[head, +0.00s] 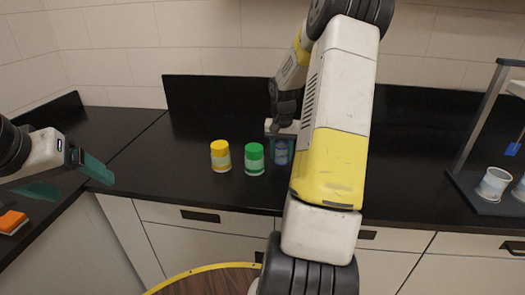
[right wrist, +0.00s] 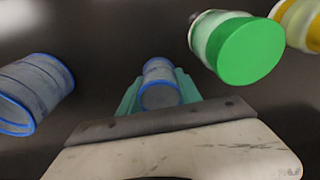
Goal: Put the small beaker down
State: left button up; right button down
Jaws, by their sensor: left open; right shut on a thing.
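The small beaker (right wrist: 160,85), greyish with blue rims, is between the teal fingers of my right gripper (right wrist: 160,92), which is shut on it. In the head view, my right gripper (head: 283,150) is over the black counter, just right of the green-lidded jar, and my arm partly covers this area. I cannot tell whether the beaker touches the counter. A larger-looking blue-rimmed beaker (right wrist: 35,93) is at the left of the right wrist view; my arm seems to hide it in the head view. My left gripper (head: 70,180) is open and empty at the left.
A green-lidded jar (head: 254,160) and a yellow-lidded jar (head: 220,156) stand close beside the right gripper. White cups (head: 494,183) stand under a grey frame (head: 480,115) at the right. An orange item (head: 12,222) is at far left. The counter (head: 150,165) left of the jars is clear.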

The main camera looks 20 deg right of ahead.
jog(key=shift+f, duration=1.05)
jog(key=shift+f, duration=0.2)
jog(key=c, duration=0.8)
grip_release()
jog(key=shift+r, duration=0.1)
